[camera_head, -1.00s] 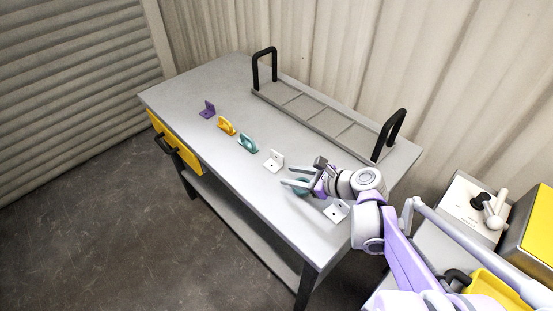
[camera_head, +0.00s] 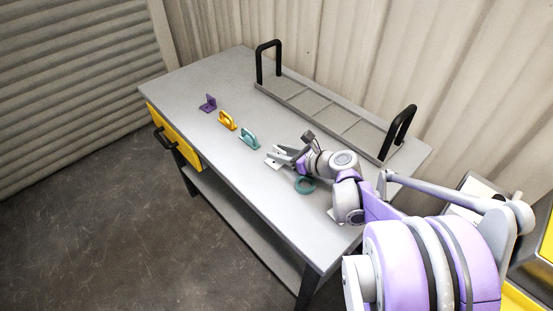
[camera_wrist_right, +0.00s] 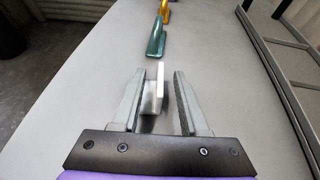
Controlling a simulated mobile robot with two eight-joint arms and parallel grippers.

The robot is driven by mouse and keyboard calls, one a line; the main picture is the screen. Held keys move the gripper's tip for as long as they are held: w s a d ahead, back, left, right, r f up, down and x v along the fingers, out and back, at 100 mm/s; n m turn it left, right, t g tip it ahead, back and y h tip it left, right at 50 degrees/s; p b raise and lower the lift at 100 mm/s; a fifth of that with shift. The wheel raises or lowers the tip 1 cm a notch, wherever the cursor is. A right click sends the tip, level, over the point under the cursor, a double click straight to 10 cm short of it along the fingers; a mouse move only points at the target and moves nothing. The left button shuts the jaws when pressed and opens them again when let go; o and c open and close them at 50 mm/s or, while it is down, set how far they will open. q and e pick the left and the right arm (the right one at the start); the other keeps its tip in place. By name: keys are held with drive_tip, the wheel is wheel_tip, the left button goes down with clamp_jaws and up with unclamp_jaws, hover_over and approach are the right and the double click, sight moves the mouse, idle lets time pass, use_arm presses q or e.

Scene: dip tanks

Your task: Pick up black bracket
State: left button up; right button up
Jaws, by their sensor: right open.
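A purple bracket (camera_head: 208,103) stands at the far left of a row, then a yellow one (camera_head: 227,121), a teal one (camera_head: 250,140) and a white one (camera_head: 270,163). My right gripper (camera_head: 272,157) is open at the white bracket and partly covers it. In the right wrist view, the white bracket's upright plate (camera_wrist_right: 160,84) stands between the spread fingers (camera_wrist_right: 156,90), with gaps on both sides. The teal bracket (camera_wrist_right: 156,38) is beyond the fingertips. My left gripper is not in view.
The grey table (camera_head: 225,170) has a long divided rack (camera_head: 300,100) with black end handles at its back. Another white bracket (camera_head: 332,215) is mostly hidden by my arm. The front strip is clear.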

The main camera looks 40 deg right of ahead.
drive_tip(key=shift+w+f, duration=0.1)
drive_tip(key=shift+w, duration=0.1)
clamp_jaws()
idle(1.3)
